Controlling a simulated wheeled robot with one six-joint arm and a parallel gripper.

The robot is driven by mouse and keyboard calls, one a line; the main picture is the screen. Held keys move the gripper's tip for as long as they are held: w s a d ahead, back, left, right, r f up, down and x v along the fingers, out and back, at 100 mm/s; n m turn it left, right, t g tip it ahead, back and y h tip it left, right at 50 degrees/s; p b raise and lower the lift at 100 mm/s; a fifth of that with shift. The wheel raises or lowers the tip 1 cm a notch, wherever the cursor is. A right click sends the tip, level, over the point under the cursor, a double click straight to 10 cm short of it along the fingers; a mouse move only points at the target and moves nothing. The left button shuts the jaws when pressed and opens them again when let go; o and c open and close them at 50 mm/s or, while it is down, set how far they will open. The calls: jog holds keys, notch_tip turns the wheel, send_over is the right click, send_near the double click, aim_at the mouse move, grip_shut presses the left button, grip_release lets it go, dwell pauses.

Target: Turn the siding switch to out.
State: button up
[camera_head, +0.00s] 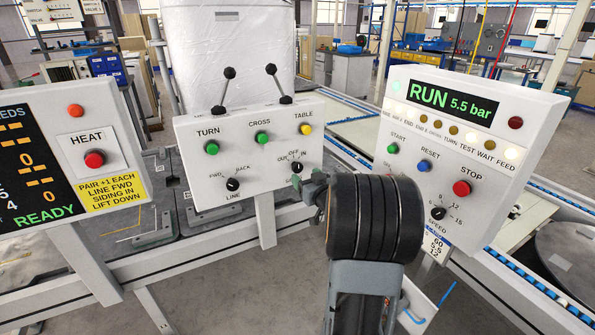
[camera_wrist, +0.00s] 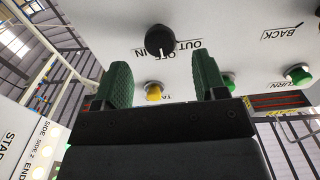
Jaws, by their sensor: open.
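The siding switch is a black knob (camera_head: 297,167) at the lower right of the middle panel, with OUT, OFF and IN around it. Its own name label is hidden behind my arm. In the wrist view the knob (camera_wrist: 159,40) appears upside down, and its white mark seems to point at OFF. My gripper (camera_head: 316,187) is close to the panel, just right of and below the knob. In the wrist view my gripper (camera_wrist: 165,77) has its two green fingers spread apart, with nothing between them touching. The knob appears beyond the fingertips, between their lines.
The middle panel (camera_head: 190,160) also carries a LINE knob (camera_head: 232,184), a green TURN button (camera_head: 211,149), a green CROSS button (camera_head: 263,138), a yellow TABLE button (camera_head: 305,129) and two levers. A HEAT panel (camera_head: 60,110) stands left; a RUN panel (camera_head: 490,180) with a red STOP button (camera_head: 461,188) stands right.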

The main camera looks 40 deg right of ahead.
aim_at(299, 170)
jog(key=shift+w+d, duration=0.2)
jog(key=shift+w, duration=1.35)
jog(key=shift+w+d, duration=0.2)
jog(key=shift+w, duration=1.35)
jog(key=c, duration=0.9)
